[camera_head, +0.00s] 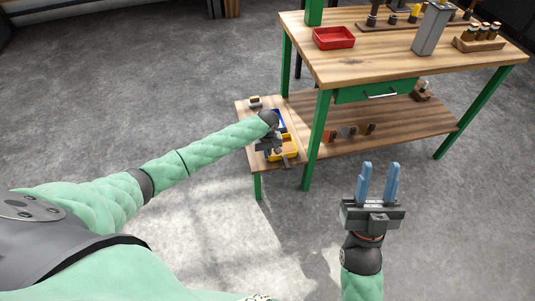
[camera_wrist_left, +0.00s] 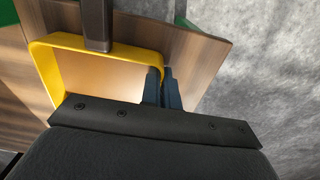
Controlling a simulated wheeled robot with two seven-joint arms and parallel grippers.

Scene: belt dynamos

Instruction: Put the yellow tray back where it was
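The yellow tray (camera_head: 284,154) is at the low wooden side shelf, at its near end, partly hidden by my left gripper (camera_head: 273,146). In the left wrist view the yellow tray (camera_wrist_left: 95,45) shows its rim, and the blue fingers of my left gripper (camera_wrist_left: 167,72) stand close together, one on each side of its right wall. The gripper looks shut on that wall. Whether the tray rests on the wood or is slightly raised cannot be told. My right gripper (camera_head: 380,165) is open and empty, above the floor at the lower right.
A blue tray (camera_head: 281,118) lies behind the yellow one. The tall workbench (camera_head: 375,62) with a red tray (camera_head: 333,38) stands to the right, its green leg (camera_head: 317,140) close beside the side shelf (camera_head: 246,130). Floor to the left is clear.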

